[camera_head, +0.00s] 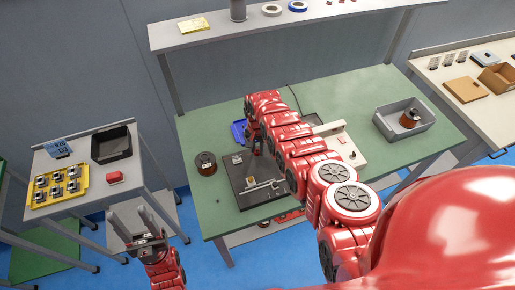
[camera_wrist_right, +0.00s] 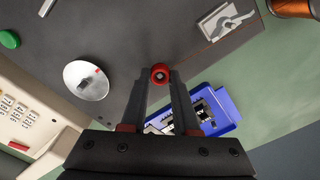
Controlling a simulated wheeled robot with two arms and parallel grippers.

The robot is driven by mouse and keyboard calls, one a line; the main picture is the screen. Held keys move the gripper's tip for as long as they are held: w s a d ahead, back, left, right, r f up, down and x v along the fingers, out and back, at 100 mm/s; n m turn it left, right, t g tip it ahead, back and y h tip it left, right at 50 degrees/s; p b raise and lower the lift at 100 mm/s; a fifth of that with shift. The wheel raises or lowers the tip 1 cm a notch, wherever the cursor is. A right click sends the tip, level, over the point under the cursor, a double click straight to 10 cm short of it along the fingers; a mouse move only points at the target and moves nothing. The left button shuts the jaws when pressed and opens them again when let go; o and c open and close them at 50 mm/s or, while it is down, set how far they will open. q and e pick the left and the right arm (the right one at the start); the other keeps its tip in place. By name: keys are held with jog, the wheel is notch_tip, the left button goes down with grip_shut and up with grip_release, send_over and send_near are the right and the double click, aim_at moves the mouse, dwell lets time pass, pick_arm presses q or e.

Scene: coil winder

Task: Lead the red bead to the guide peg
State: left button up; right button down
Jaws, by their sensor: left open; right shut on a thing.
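The red bead (camera_wrist_right: 160,73) sits between the fingertips of my right gripper (camera_wrist_right: 161,80) in the right wrist view, end-on with a pale centre. The gripper is shut on it above the dark base plate (camera_wrist_right: 170,35). A metal bracket with a lever (camera_wrist_right: 226,20) is at upper right. I cannot tell which part is the guide peg. My left gripper (camera_head: 128,212) is open and empty.
A blue tray (camera_wrist_right: 222,108) with small parts lies beside the plate. A beige control box (camera_head: 345,148) stands at its right. A copper spool (camera_head: 206,163) is on the green table (camera_head: 200,210), left of the plate. A grey bin (camera_head: 428,122) holds another spool.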

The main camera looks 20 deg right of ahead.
jog(key=shift+f, duration=0.2)
jog(key=c, duration=0.6)
grip_release()
jog(key=shift+r, duration=0.1)
notch_tip(320, 180, up, 3)
jog(key=shift+w+r+p, duration=0.1)
jog(key=shift+p, duration=0.75)
jog(key=shift+r+b, duration=0.15)
jog(key=shift+b, duration=0.2)
notch_tip(320, 180, up, 14)
jog(key=shift+f+p, duration=0.15)
jog(key=shift+p, duration=0.4)
